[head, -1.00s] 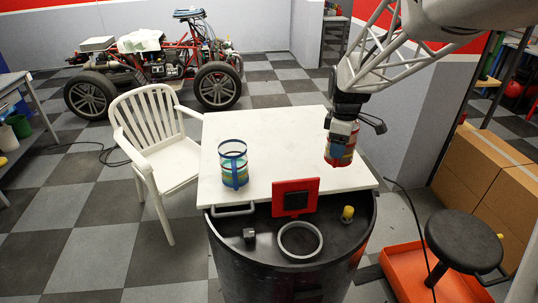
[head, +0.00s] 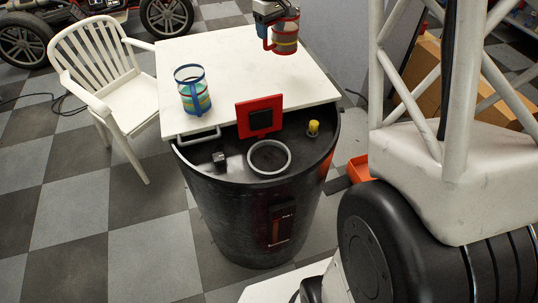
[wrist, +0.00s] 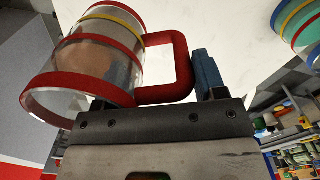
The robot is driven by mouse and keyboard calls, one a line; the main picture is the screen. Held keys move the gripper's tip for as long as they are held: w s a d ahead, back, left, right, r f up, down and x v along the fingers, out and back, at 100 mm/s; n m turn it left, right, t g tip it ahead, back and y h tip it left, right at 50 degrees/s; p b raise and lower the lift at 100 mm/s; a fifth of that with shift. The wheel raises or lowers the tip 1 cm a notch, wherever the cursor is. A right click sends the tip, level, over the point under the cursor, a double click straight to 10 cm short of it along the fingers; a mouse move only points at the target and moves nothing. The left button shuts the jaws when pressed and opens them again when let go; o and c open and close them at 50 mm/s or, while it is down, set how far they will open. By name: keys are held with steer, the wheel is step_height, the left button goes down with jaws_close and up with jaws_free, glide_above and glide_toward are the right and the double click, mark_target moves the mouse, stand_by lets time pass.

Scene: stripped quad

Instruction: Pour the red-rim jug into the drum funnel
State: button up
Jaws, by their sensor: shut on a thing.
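The red-rim jug (head: 285,38), clear with coloured bands and a red handle, is at the back right of the white tabletop and looks roughly upright in the head view. I cannot tell whether its base touches the top. My gripper (head: 268,14) is shut on its handle. The wrist view shows the jug (wrist: 100,60) close up, with brownish contents behind its clear wall; a blue finger pad (wrist: 208,76) is beside the handle. The funnel (head: 288,163) is a grey ring on the black drum's (head: 235,215) lid, in front of the tabletop, with nothing above it.
A blue-rim jug (head: 193,92) stands at the left of the tabletop (head: 235,60). A red square flap (head: 259,117) stands upright between tabletop and funnel. A yellow cap (head: 313,128) and small dark block (head: 219,159) flank the funnel. A white chair (head: 100,75) is left.

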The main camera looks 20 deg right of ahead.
steer(key=w+a+m, duration=0.2)
steer(key=w+a, duration=0.3)
steer(key=a, duration=0.1)
steer(key=s+a+r, duration=0.1)
steer(key=s+a, duration=0.3)
steer(key=a, duration=0.2)
steer(key=s+a+n, duration=0.3)
steer(key=s+a, duration=0.3)
steer(key=s, duration=0.6)
steer(key=s+a+n, duration=0.3)
steer(key=s+a, duration=0.3)
steer(key=s, duration=0.5)
steer(key=shift+s, duration=0.35)
steer(key=shift+s+d, duration=0.1)
steer(key=shift+d, duration=0.05)
steer(key=shift+s+d+r+t+y, duration=0.15)
steer(key=shift+s+d+t+y, duration=0.65)
steer(key=shift+t+y, duration=0.35)
steer(key=shift+s+d+r+t+y, duration=0.15)
steer(key=shift+s+d+t+y, duration=0.6)
steer(key=shift+t+y, duration=0.4)
